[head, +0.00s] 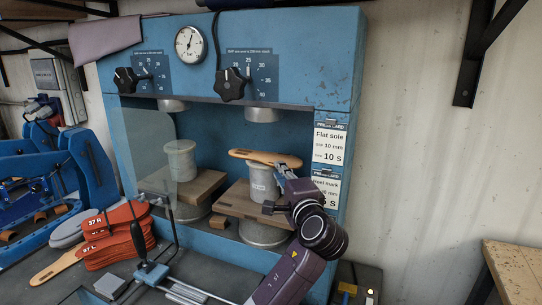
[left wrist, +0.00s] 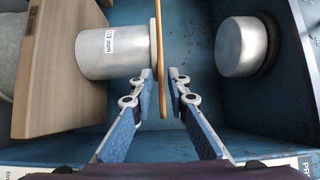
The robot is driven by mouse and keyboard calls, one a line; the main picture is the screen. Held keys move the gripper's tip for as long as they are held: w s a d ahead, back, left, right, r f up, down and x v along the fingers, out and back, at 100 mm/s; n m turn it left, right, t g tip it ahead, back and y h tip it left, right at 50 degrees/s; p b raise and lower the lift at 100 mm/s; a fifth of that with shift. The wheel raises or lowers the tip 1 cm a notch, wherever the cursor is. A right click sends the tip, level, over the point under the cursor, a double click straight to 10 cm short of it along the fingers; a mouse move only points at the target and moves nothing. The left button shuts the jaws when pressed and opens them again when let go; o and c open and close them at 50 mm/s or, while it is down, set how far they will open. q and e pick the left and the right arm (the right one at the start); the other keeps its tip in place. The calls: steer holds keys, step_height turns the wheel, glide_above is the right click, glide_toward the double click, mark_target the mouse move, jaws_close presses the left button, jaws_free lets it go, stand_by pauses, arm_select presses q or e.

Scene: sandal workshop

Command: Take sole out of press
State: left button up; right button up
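The flat tan sole (head: 265,157) lies on a grey cylinder (head: 263,183) in the right bay of the blue press (head: 290,30). My left gripper (head: 281,178) is at the sole's right end. In the left wrist view the sole (left wrist: 161,55) shows edge-on, its near end between the two fingertips of my left gripper (left wrist: 161,76). The fingers look open, with narrow gaps to the sole on both sides. The cylinder (left wrist: 116,52) carries a label ending in "mm". The press's upper ram (left wrist: 241,46) is apart from the sole. My right gripper is not in view.
The cylinder stands on a wooden block (head: 233,199). A clear guard (head: 150,150) fronts the left bay, which holds another cylinder (head: 181,162). Red soles (head: 118,235) are stacked at left, near a black-handled lever (head: 138,240). A wooden table (head: 515,270) is at lower right.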

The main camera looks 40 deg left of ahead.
mark_target(264, 157)
arm_select(q)
steer(key=p+x, duration=0.1)
steer(key=x, duration=0.1)
steer(key=p+x, duration=0.1)
steer(key=x, duration=0.1)
steer(key=shift+w+a+r, duration=0.1)
steer(key=shift+a+r, duration=0.15)
steer(key=shift+w+a+f, duration=0.1)
steer(key=shift+w+a, duration=0.15)
steer(key=shift+a, duration=0.1)
steer(key=shift+w, duration=0.1)
jaws_close()
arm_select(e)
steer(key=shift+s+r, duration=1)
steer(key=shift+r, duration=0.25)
